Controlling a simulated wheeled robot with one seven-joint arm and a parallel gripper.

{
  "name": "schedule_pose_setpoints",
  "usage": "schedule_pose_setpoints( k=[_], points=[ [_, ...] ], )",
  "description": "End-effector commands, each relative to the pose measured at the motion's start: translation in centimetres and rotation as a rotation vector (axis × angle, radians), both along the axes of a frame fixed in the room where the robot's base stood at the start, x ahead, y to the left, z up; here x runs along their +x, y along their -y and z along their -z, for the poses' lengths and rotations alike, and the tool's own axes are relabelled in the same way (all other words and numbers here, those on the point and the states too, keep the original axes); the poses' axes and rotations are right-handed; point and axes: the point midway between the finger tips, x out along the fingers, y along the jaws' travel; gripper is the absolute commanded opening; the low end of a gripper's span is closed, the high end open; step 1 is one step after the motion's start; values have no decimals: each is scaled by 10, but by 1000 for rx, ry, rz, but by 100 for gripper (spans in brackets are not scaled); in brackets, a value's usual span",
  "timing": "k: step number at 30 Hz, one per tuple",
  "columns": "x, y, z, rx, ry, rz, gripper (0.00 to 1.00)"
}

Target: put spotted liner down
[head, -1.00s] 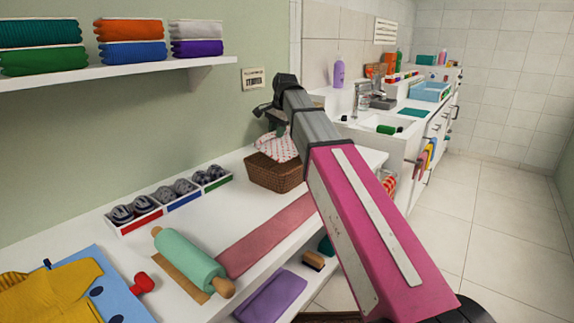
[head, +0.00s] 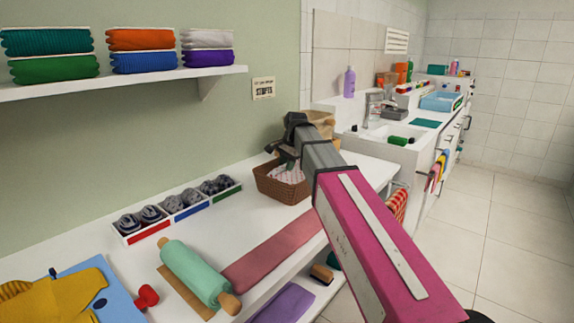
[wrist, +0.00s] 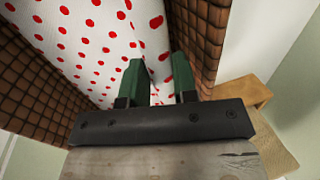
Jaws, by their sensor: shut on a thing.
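The spotted liner (head: 287,174), white with red dots, lies low inside the brown woven basket (head: 282,190), mostly hidden by the basket wall and my gripper. In the wrist view the liner (wrist: 85,45) spreads between the basket's woven walls (wrist: 40,90). My gripper (wrist: 160,82) points down into the basket, its green fingers shut on a fold of the liner. In the head view my gripper (head: 284,155) is over the basket, and its fingertips are hard to make out.
Sock trays (head: 180,205), a teal rolling pin (head: 198,272) and a pink strip (head: 270,255) lie on the white counter left of and before the basket. A tan bag (head: 320,122) stands behind my arm. A shelf (head: 150,80) with folded towels hangs above.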

Motion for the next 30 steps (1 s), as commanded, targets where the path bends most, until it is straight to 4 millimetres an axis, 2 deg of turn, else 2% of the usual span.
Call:
schedule_pose_setpoints(
  k=[11,12,14,24,30],
  points=[
    [0,0,4,0,1,0,4],
    [0,0,4,0,1,0,37],
    [0,0,4,0,1,0,52],
    [0,0,2,0,1,0,52],
    [-3,4,-19,1,3,0,52]
  ],
)
